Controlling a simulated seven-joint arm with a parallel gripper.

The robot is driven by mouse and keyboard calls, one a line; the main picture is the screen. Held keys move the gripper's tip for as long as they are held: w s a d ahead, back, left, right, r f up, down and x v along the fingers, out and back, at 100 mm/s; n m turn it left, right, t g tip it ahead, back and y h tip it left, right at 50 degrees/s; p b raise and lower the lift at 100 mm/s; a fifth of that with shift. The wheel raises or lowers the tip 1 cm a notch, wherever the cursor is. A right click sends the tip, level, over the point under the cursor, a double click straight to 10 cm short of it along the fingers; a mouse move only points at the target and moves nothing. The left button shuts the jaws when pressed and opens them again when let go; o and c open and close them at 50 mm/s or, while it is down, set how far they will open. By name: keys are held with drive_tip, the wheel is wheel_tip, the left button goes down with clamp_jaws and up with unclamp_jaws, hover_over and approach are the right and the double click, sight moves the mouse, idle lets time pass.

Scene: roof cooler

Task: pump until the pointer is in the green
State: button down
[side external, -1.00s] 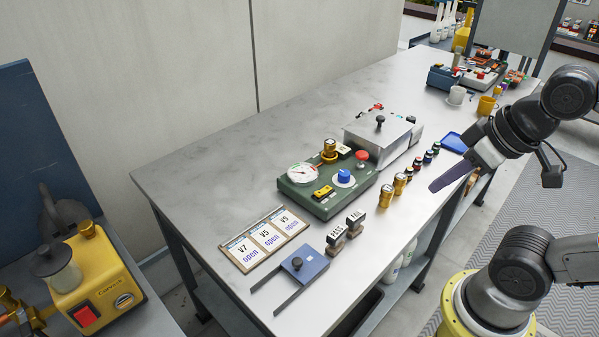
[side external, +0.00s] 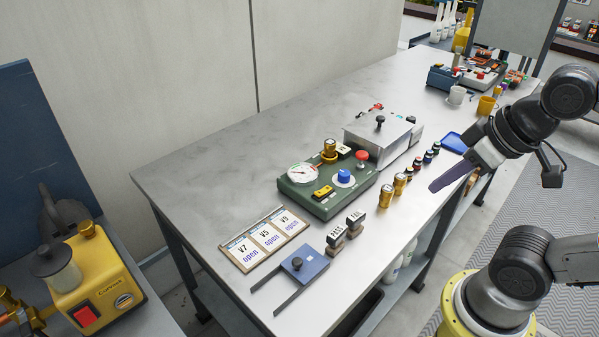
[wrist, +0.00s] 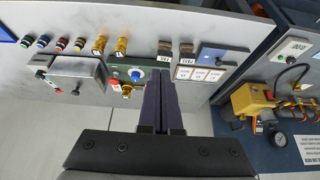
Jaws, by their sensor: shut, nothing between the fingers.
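A green unit (side external: 325,199) stands on the bench in the side external view. On its top are a round white gauge (side external: 302,174), a blue knob (side external: 344,176), a red mushroom-shaped knob (side external: 362,157), a brass fitting (side external: 329,150) and a yellow switch block (side external: 323,191). The gauge face has coloured marks, but the pointer's exact place is too small to read. My gripper (side external: 433,188) is shut and empty, held right of the unit and apart from it. In the wrist view its fingers (wrist: 160,75) cover part of the unit, and the gauge is not visible there.
A metal box with a black-knobbed lid (side external: 378,135) stands behind the unit. Brass cylinders (side external: 386,196), small coloured-top bottles (side external: 417,163), stamps (side external: 336,238), a blue plate (side external: 303,264) and a sign board (side external: 265,238) lie around it. The bench's left part is clear.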

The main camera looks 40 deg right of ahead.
idle(0.6)
drive_tip(key=w+a+r+m+t+y, duration=0.1)
drive_tip(key=w+a+r+m+y, duration=0.25)
drive_tip(key=w+m, duration=0.25)
drive_tip(key=m+t+h, duration=0.2)
drive_tip(key=m, duration=1.7)
hover_over(367, 154)
wheel_tip(367, 154, down, 5)
drive_tip(key=shift+y, duration=0.25)
drive_tip(key=shift+a, duration=0.1)
drive_tip(key=shift+f, duration=4.4)
